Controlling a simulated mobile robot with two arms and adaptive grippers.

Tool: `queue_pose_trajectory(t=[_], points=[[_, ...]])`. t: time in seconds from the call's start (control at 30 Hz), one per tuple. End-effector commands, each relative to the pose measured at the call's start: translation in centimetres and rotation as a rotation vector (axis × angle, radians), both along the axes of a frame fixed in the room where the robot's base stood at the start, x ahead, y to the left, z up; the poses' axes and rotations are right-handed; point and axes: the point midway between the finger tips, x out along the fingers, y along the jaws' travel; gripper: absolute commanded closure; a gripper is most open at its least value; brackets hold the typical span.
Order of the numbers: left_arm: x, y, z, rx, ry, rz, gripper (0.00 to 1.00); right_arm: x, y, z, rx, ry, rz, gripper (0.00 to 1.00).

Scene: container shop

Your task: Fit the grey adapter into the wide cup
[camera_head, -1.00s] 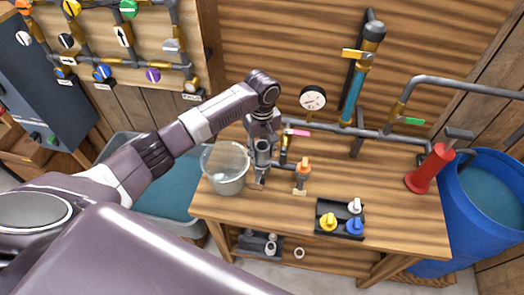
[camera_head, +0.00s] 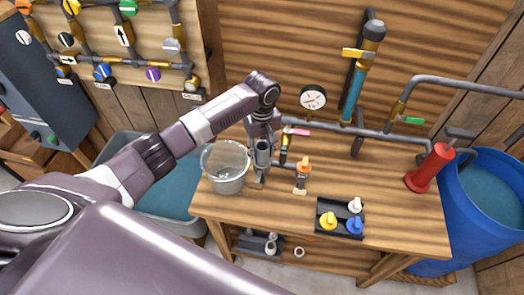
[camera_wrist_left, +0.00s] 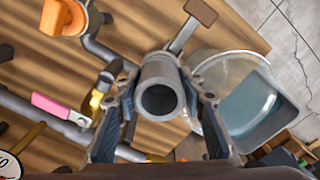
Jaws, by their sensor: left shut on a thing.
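My left gripper (camera_head: 264,137) is shut on the grey adapter (camera_wrist_left: 160,84), a short upright tube with an open dark bore. In the left wrist view, the fingers (camera_wrist_left: 160,112) stand on both sides of it. In the head view, the adapter (camera_head: 262,155) is above the left part of the workbench, just right of the clear bucket. I cannot make out the wide cup as a separate part; what lies directly beneath the adapter is hidden. A grey lever with a brown tip (camera_wrist_left: 201,12) sticks out beyond the adapter. My right gripper is not in view.
The clear round bucket (camera_head: 226,178) stands close to the left gripper. An orange-topped valve (camera_head: 303,165) is to the right, with a pressure gauge (camera_head: 312,97) and pipes behind. A black tray (camera_head: 338,232) holds coloured fittings. The bench front between bucket and tray is clear.

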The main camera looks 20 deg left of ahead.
Motion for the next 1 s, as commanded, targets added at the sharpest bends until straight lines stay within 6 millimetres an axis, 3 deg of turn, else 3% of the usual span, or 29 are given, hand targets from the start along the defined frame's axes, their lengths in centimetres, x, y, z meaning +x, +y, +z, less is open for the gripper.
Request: queue_pose_trajectory(t=[0.47, 0.5, 0.67, 1.0], points=[[0.02, -0.03, -0.62, 0.0, 0.0, 0.0, 0.89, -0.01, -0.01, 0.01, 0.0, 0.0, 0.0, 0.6], [0.02, -0.03, -0.62, 0.0, 0.0, 0.0, 0.61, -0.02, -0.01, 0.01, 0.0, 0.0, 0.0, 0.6], [0.02, -0.03, -0.63, 0.0, 0.0, 0.0, 0.44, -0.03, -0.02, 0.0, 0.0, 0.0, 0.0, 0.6], [0.04, -0.03, -0.34, 0.0, 0.0, 0.0, 0.43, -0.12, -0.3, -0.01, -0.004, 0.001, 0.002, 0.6]])
